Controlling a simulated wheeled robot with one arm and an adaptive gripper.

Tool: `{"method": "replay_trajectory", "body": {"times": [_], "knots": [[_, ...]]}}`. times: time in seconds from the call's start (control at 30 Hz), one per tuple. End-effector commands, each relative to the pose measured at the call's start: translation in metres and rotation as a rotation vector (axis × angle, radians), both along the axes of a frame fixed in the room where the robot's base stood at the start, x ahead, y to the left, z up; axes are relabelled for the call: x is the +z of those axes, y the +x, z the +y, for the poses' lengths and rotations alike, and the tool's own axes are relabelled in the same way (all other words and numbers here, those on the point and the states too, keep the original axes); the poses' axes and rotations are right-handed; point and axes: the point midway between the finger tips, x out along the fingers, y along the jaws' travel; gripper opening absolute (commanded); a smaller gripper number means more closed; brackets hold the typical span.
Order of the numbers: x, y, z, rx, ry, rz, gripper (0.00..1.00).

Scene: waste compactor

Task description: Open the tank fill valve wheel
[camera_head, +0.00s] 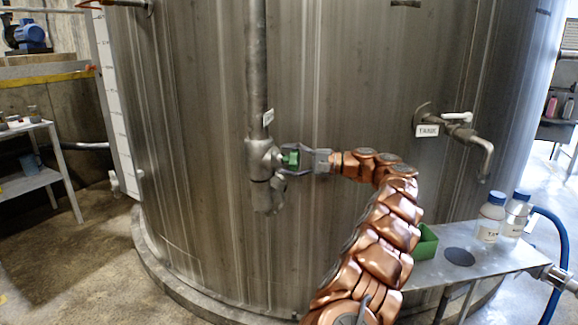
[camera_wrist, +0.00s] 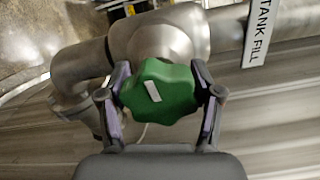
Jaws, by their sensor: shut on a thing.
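The tank fill valve wheel is a green lobed knob (camera_wrist: 160,92) with a small white mark on its face, in the middle of the wrist view. It sits on a grey metal valve body (camera_wrist: 165,38) on the pipe. A "TANK FILL" label (camera_wrist: 262,32) is at the upper right. My gripper (camera_wrist: 163,95) has one finger on each side of the wheel and is shut on it. In the head view the wheel (camera_head: 290,158) shows as a small green piece, partly hidden between the fingers of my gripper (camera_head: 291,159).
A large steel tank (camera_head: 350,80) fills the middle. A sampling tap (camera_head: 470,135) with its label is to the right. A side table (camera_head: 30,181) stands at left.

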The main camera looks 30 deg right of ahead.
Motion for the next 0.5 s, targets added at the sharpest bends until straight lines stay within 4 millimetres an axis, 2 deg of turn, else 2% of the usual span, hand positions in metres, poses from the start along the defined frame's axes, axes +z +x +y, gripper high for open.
{"method": "replay_trajectory", "body": {"times": [0.03, 0.5], "knots": [[-0.0051, -0.0001, 0.0009, 0.004, -0.031, -0.029, 0.30], [-0.0050, -0.0004, 0.0002, 0.003, -0.340, -0.351, 0.30]]}}
